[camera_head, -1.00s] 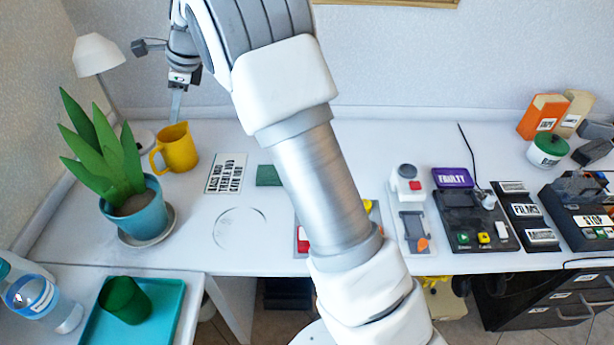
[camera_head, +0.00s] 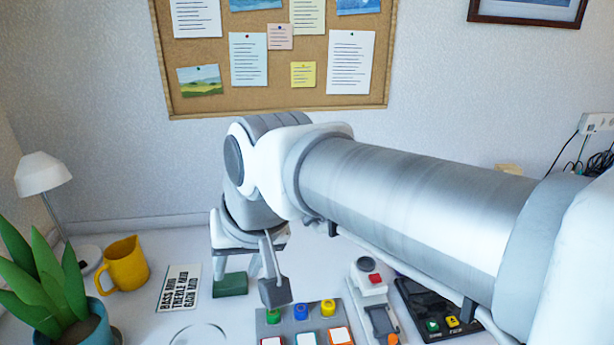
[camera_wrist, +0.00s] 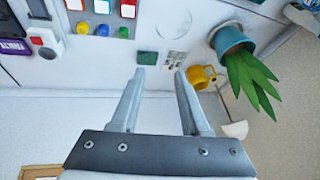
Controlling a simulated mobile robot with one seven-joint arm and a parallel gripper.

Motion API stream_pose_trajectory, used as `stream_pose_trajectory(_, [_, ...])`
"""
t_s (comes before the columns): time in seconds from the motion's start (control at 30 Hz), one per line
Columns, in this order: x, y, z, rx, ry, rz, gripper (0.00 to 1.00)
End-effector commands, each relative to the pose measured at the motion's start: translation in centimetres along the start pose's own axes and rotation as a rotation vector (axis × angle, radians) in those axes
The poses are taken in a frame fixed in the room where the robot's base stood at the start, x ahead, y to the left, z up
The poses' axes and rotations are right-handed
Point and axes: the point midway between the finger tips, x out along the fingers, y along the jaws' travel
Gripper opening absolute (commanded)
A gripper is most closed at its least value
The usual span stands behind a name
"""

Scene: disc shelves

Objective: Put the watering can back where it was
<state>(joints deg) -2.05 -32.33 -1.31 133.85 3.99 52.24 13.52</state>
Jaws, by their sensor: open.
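The yellow watering can (camera_head: 125,265) stands upright on the white desk at the left, with its handle to the left. It also shows in the wrist view (camera_wrist: 201,77), to the right of my fingers. My gripper (camera_head: 250,268) is to the right of the can, over the back of the desk near the green block, and apart from the can. In the wrist view my gripper (camera_wrist: 160,72) has its two fingers spread with nothing between them. A faint round outline (camera_head: 200,335) lies on the desk in front of the can, empty, partly cut off by the frame.
A potted plant (camera_head: 62,310) stands in front of the can, and a white lamp (camera_head: 42,175) behind it. A printed card (camera_head: 179,287) and a green block (camera_head: 230,285) lie to its right. Button panels (camera_head: 370,300) stand further right. The wall is close behind.

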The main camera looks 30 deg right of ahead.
Motion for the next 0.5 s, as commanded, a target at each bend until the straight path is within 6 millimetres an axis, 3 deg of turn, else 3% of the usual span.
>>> stream_pose_trajectory(0.1, [-0.2, 1.7, 2.8, -0.143, 0.029, 0.035, 0.46])
stream_pose_trajectory(0.2, [-0.1, 2.5, 4.2, -0.223, 0.039, 0.056, 0.46])
stream_pose_trajectory(0.5, [0.0, 3.0, 5.0, -0.274, 0.043, 0.070, 0.46])
